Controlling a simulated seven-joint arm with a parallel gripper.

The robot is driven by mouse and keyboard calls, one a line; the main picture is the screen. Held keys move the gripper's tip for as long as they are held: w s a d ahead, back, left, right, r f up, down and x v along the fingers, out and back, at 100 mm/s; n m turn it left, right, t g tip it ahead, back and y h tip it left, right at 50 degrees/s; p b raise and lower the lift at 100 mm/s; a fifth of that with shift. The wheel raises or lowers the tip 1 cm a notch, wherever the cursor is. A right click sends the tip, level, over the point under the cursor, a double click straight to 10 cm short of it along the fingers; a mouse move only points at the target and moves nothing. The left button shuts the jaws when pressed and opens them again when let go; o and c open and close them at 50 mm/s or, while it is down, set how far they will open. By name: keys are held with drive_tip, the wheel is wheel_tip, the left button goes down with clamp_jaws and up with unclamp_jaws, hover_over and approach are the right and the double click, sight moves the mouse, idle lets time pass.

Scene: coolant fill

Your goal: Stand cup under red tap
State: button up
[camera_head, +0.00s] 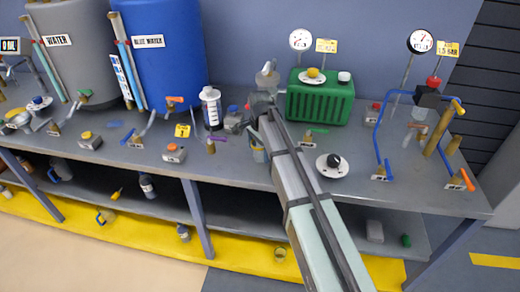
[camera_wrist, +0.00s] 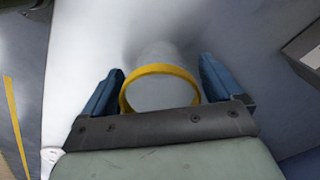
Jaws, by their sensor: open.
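A pale cup with a yellow rim (camera_wrist: 160,94) lies between the fingers of my gripper (camera_wrist: 162,78) in the wrist view. The fingers are open on either side of it, with a small gap showing at each side. In the head view a small yellowish shape by the bench's front edge, beside my arm, may be this cup (camera_head: 258,154); my arm partly hides it. A tap with an orange-red handle (camera_head: 466,180) stands at the bench's right front corner. Which tap is the red one is not certain.
A green canister (camera_head: 319,98) stands behind my arm. A white round plate with a black knob (camera_head: 332,164) lies right of it. Blue pipes (camera_head: 377,125) rise at the right.

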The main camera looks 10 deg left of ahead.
drive_tip(key=shift+r, duration=0.1)
wheel_tip(320, 180, up, 12)
drive_tip(key=shift+r, duration=0.1)
idle(0.6)
drive_tip(key=shift+o, duration=0.3)
drive_tip(key=shift+o, duration=0.4)
drive_tip(key=shift+d+r, duration=0.1)
drive_tip(key=w+a+r+n, duration=0.1)
drive_tip(key=w+r+n, duration=0.3)
drive_tip(key=r, duration=0.6)
drive_tip(key=w+a+r+n, duration=0.1)
drive_tip(key=w+r+n, duration=0.35)
drive_tip(key=r, duration=0.55)
drive_tip(key=shift+n+t, duration=0.25)
drive_tip(key=shift+t, duration=0.05)
drive_tip(key=f, duration=0.9)
drive_tip(key=shift+s+a+f, duration=0.2)
drive_tip(key=shift+a+f, duration=0.1)
